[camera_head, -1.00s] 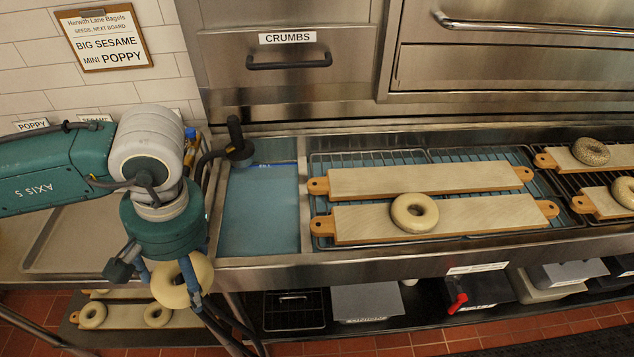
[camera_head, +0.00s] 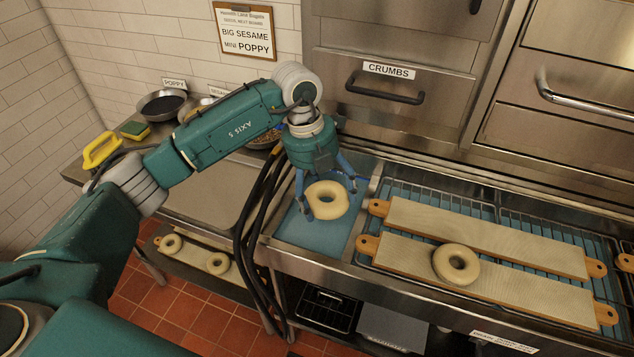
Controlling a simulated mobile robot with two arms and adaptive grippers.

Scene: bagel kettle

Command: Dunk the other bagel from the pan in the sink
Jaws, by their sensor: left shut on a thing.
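My left gripper (camera_head: 325,190) is shut on a pale, plain bagel (camera_head: 327,201). It holds the bagel over the blue-bottomed sink basin (camera_head: 305,236), left of the boards. Whether the bagel touches the basin's contents is hard to tell. A second pale bagel (camera_head: 456,264) lies on the nearer wooden board (camera_head: 530,292) on the rack. The pan (camera_head: 205,187) is the flat metal surface left of the sink, partly hidden by my left arm; its visible part looks bare. My right gripper is not in view.
The farther board (camera_head: 490,236) is empty. Dark hoses (camera_head: 262,215) hang at the sink's left side. Bowls (camera_head: 163,106) and a yellow-handled item (camera_head: 101,150) stand at the back left. More bagels (camera_head: 217,263) lie on a lower shelf. A crumbs drawer (camera_head: 390,92) is behind the sink.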

